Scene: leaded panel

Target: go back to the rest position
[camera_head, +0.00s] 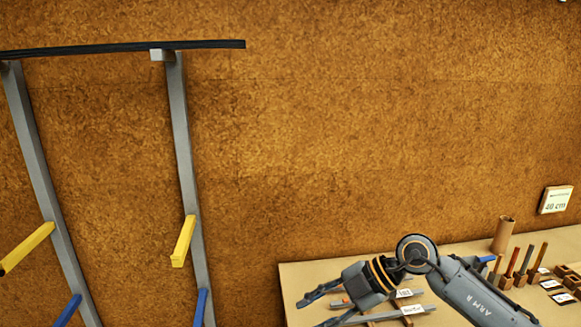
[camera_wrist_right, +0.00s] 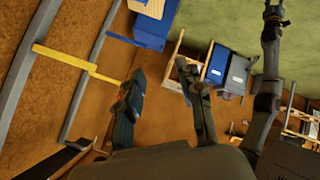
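My right gripper (camera_head: 309,314) is low in the head view, its arm coming in from the lower right. Its two fingers are spread apart over the front left part of the table. In the right wrist view the right gripper (camera_wrist_right: 162,75) shows both fingers apart, with nothing between them. My left gripper is outside the head view. A dark arm at the right of the wrist view, which looks like my left one, ends in a small claw (camera_wrist_right: 273,13); its opening is too small to tell.
A grey rack (camera_head: 180,130) with yellow (camera_head: 184,242) and blue arms stands by the brown wall at left. A table (camera_head: 300,278) at lower right bears grey strips, a brown cup (camera_head: 503,235) and several upright tools. A blue bin (camera_wrist_right: 153,30) shows in the wrist view.

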